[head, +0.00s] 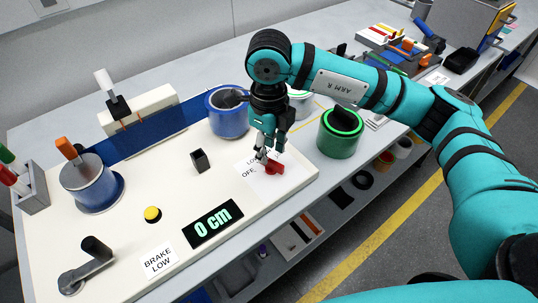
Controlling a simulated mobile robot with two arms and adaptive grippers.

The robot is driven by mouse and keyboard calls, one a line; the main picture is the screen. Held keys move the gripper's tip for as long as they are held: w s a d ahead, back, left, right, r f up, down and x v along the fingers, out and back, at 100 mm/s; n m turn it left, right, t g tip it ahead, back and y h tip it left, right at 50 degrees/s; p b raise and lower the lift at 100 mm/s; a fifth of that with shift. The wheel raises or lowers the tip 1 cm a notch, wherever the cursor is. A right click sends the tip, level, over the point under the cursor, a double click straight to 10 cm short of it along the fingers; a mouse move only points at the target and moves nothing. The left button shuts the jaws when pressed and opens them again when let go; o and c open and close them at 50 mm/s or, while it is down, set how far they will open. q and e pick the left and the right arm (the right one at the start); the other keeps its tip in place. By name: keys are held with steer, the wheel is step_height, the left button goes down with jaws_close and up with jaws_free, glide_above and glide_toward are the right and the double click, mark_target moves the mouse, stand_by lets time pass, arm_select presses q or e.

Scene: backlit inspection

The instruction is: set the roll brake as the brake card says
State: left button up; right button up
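The brake card (160,262) lies at the board's front edge and reads BRAKE LOW. The roll brake is a red knob or lever (276,169) on a white label plate (285,183) at the board's right end. OFF is readable left of it; a label starting with LO is partly hidden by my gripper. Which mark the red part points to I cannot tell. My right gripper (267,156) points down with its fingertips just above and beside the red part; contact and finger gap are unclear. My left gripper is out of view.
On the white board (125,210) are a blue web between rolls, a crank (88,265), a yellow button (152,214), a black block (200,160) and a display (213,223) reading 0 cm. A green canister (340,132) stands close right of the board.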

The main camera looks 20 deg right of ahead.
mark_target(269, 159)
step_height(269, 159, up, 8)
stand_by(0.7)
